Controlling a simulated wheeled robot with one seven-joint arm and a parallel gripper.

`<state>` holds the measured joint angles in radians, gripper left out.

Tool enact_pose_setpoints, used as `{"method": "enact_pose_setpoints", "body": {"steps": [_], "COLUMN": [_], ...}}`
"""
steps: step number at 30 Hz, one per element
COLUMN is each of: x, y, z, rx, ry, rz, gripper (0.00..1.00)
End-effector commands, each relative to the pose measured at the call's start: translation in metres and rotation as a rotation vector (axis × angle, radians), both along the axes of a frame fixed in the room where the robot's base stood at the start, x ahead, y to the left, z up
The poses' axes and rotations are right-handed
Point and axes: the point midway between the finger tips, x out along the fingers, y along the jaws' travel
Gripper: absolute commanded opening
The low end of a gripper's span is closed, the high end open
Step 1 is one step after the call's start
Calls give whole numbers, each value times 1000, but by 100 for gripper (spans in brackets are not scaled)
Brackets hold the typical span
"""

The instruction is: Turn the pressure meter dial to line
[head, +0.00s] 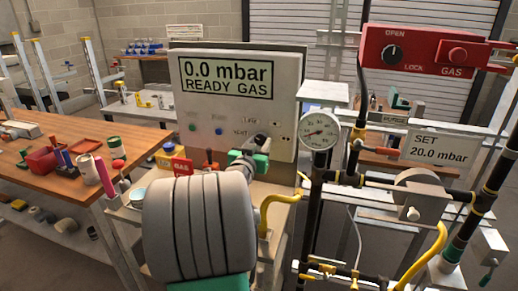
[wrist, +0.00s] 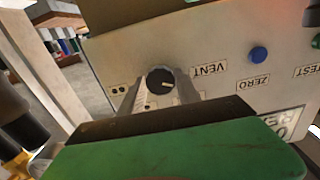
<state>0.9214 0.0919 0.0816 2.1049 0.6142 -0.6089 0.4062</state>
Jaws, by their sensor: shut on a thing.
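The pressure meter (head: 290,62) is a pale box whose screen reads "0.0 mbar READY GAS". Its dial is a black round knob (wrist: 160,78) with a short white mark pointing right and slightly down in the wrist view, where the panel appears upside down. My gripper (wrist: 158,88) is shut on the knob, with one grey finger on each side. In the head view my gripper (head: 259,142) is at the lower right of the meter's face and hides the knob.
A red gas switch box (head: 425,52), a round gauge (head: 320,130) and a "SET 20.0 mbar" sign (head: 441,147) stand right, among dark pipes. A blue button (wrist: 258,54) is beside the VENT and ZERO labels. A wooden table (head: 60,165) with small items is left.

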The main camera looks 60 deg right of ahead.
Motion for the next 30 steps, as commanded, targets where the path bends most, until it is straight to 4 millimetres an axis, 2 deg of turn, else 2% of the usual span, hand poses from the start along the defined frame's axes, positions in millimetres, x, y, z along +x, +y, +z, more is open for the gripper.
{"method": "enact_pose_setpoints", "body": {"steps": [1, 10, 21, 30], "x": [0, 0, 1, 1], "y": [0, 0, 0, 0], "z": [-6, -10, -7, -2], "rx": [-1, 34, 81, 104], "ry": [-27, -256, -541, -669], "rz": [1, 2, 1, -1], "gripper": [0, 0, 0, 0]}}
